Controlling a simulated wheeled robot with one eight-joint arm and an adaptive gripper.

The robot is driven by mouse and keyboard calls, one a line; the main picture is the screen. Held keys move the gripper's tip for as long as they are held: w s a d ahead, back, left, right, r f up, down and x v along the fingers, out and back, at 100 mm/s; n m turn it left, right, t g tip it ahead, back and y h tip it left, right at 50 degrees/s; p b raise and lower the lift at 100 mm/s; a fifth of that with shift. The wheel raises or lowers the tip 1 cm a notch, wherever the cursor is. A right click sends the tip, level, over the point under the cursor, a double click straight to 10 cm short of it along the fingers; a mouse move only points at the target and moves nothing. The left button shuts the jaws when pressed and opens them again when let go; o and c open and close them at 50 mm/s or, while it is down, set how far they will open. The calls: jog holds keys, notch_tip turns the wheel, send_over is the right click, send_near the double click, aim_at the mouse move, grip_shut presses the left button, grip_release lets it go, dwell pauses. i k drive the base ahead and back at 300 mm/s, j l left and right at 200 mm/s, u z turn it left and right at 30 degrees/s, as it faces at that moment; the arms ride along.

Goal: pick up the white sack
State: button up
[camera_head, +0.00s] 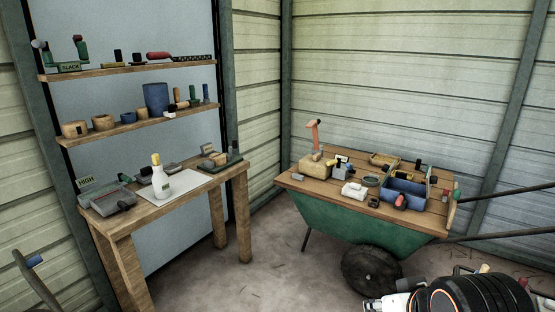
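A small white sack (354,190) lies on the wooden top of the green wheelbarrow, near its front edge. It is a lumpy white bundle, and it sits to the left of a blue open tray (382,190). A small round grey dish (371,181) is just behind it on the right. Part of my arm shows at the bottom right, dark with orange rings. I cannot make out gripper fingers there. Nothing touches the sack from my side.
The wooden board (325,190) on the green wheelbarrow (345,222) also bears a tan block (312,168) and several small tools. A wooden bench (155,212) with a white bottle (161,182) stands left. Shelves (135,131) hang above it. Floor (270,265) between is clear.

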aim_at(355, 191)
jog(key=i+j, duration=0.15)
jog(key=i, duration=0.45)
jog(key=i+j, duration=0.15)
jog(key=i, duration=0.45)
jog(key=i+j+u, duration=0.1)
jog(key=i, duration=0.55)
jog(key=i+j+z, duration=0.25)
jog(key=i+z, duration=0.2)
jog(key=i+j+z, duration=0.6)
jog(key=j+z, duration=0.25)
jog(key=i+j+z, duration=0.2)
jog(key=j+z, duration=0.35)
jog(key=j, duration=0.25)
jog(key=i+j+z, duration=0.1)
jog(key=j, duration=0.25)
